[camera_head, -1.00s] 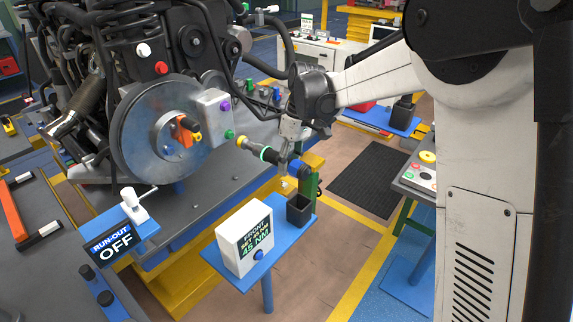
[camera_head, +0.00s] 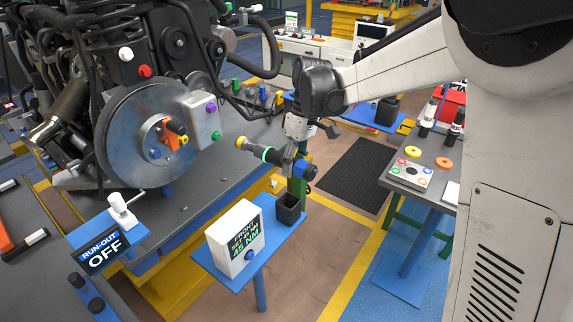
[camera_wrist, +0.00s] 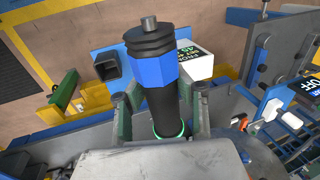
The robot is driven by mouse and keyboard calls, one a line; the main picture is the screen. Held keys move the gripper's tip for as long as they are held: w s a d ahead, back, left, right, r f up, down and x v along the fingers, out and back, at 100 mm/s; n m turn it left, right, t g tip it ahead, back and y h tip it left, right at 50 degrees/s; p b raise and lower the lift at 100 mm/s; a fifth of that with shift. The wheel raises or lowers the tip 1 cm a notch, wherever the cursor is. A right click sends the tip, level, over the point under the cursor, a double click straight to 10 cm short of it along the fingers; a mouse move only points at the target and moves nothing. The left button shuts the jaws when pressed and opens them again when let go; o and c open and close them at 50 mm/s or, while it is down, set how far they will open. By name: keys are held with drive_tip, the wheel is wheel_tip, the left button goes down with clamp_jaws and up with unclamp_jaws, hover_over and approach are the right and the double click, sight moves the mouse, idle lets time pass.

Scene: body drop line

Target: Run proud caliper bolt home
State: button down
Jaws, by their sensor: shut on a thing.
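The grey caliper block (camera_head: 203,125) sits on the right edge of the brake disc (camera_head: 140,150). A purple bolt head (camera_head: 211,107) and a green bolt head (camera_head: 216,135) show on its face; I cannot tell which stands proud. My gripper (camera_head: 291,157) is shut around a black tool (camera_head: 281,158) with a yellow front end (camera_head: 241,142), a green ring and a blue rear section. The tool lies tilted in the air, its yellow end right of the green bolt and apart from it. In the wrist view, my gripper (camera_wrist: 165,108) grips the tool's black body (camera_wrist: 163,108); its front end is hidden.
Below the tool stand a blue shelf (camera_head: 213,262), a white box reading 45 NM (camera_head: 235,238) and a black open holder (camera_head: 289,211). A RUN-OUT OFF sign (camera_head: 101,249) stands at left. A table with buttons (camera_head: 411,173) is at right.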

sight(314, 167)
drive_tip(key=shift+s+d+r+p, duration=0.2)
drive_tip(key=shift+s+d+r, duration=0.25)
drive_tip(key=shift+s+d, duration=0.3)
drive_tip(key=shift+s+d+r+p, duration=0.2)
drive_tip(key=shift+s+d+r, duration=0.2)
drive_tip(key=shift+s+d, duration=0.35)
drive_tip(key=shift+s+d+r+p, duration=0.2)
drive_tip(key=shift+s+d+r, duration=0.35)
drive_tip(key=shift+d, duration=0.35)
drive_tip(key=shift+f, duration=0.1)
